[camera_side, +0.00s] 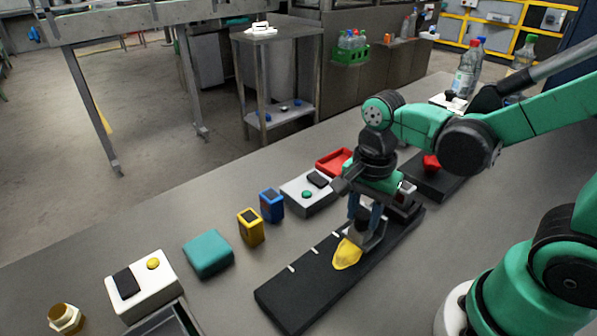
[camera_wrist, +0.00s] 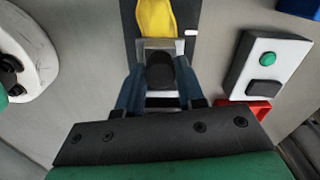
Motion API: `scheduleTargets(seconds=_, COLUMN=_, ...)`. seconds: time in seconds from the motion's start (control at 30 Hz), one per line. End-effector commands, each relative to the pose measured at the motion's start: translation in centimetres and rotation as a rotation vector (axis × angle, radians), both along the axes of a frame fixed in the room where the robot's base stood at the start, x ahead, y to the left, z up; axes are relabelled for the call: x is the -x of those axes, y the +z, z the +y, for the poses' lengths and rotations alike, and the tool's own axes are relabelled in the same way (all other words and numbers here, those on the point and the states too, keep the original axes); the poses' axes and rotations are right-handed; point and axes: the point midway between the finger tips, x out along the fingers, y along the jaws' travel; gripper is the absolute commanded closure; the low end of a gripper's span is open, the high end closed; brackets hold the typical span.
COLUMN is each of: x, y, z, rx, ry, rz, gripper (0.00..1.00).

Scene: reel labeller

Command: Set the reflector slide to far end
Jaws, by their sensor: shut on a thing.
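The reflector slide is a grey carriage with a yellow reflector (camera_side: 347,254) and a dark knob (camera_side: 362,214). It sits on a long black track (camera_side: 298,296) with white marks along one edge. The carriage is right of the track's middle, close to the rightmost visible mark; a long stretch of track lies bare at its lower left. My gripper (camera_side: 364,211) is upright over the carriage, its blue fingers shut on the knob. In the wrist view the knob (camera_wrist: 160,72) is between the fingers, and the yellow reflector (camera_wrist: 156,18) is just beyond. My arm partly hides the track's upper-right end.
Behind the track stand a white box with a green button (camera_side: 308,192), a red tray (camera_side: 334,160), a blue block (camera_side: 271,205), a yellow block (camera_side: 250,227) and a teal block (camera_side: 208,254). Another black base with a red part (camera_side: 431,163) lies at the upper right.

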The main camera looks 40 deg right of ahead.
Motion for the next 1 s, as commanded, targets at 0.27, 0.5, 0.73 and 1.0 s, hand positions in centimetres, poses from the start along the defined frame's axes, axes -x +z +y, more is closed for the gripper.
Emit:
scheduleTargets(seconds=0.27, x=0.0, y=0.0, z=1.3, rx=0.000, ry=0.005, rz=0.002, gripper=1.00)
scheduleTargets(seconds=0.5, x=0.0, y=0.0, z=6.5, rx=0.000, ry=0.013, rz=0.002, gripper=1.00)
scheduleTargets(seconds=0.73, x=0.1, y=0.0, z=11.8, rx=0.000, ry=0.008, rz=0.002, gripper=1.00)
scheduleTargets(seconds=1.0, x=0.1, y=0.0, z=15.1, rx=-0.001, ry=0.002, rz=0.002, gripper=1.00)
